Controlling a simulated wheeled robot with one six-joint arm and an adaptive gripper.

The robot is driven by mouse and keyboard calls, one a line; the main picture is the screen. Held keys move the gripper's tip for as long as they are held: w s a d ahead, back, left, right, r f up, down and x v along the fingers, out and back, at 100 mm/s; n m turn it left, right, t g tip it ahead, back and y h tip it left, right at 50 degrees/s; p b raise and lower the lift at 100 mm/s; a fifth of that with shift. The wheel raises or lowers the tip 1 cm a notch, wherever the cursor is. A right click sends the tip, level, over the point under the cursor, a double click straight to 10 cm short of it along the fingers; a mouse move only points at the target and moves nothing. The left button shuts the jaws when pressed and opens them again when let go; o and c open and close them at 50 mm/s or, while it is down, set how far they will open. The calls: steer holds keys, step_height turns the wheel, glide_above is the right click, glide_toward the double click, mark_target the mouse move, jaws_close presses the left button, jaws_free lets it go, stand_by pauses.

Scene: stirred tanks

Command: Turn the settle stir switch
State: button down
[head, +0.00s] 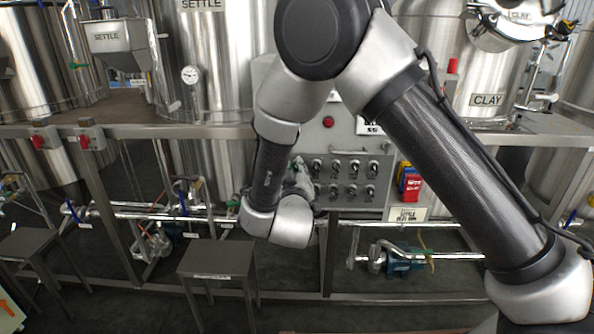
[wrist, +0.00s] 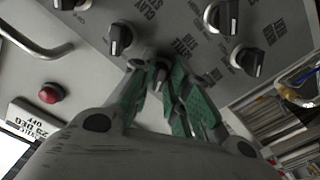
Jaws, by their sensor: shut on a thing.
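The grey control panel (head: 345,147) stands in the middle of the head view with rows of black switches. My gripper (head: 300,172) reaches its left side, partly hidden by my arm. In the wrist view, the green-padded fingers of my gripper (wrist: 158,82) are shut on a black switch knob (wrist: 160,70). Fingers hide part of this knob and its pointer is hard to read. A printed label (wrist: 183,47) just beside it seems to read settle stir, though it is small and tilted. The panel face (wrist: 165,15) fills the upper part of that view.
Other black switches sit close by, one to the left (wrist: 118,38) and one to the right (wrist: 246,60). A red button (wrist: 51,93) and a metal handle (wrist: 35,45) are at the left. Steel tanks (head: 210,65) stand behind a steel frame with pipes.

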steer(key=m, duration=0.5)
steer(key=shift+m, duration=0.4)
steer(key=m, duration=0.5)
steer(key=shift+m, duration=0.4)
steer(key=c, duration=1.6)
jaws_free()
steer(key=shift+o, duration=0.2)
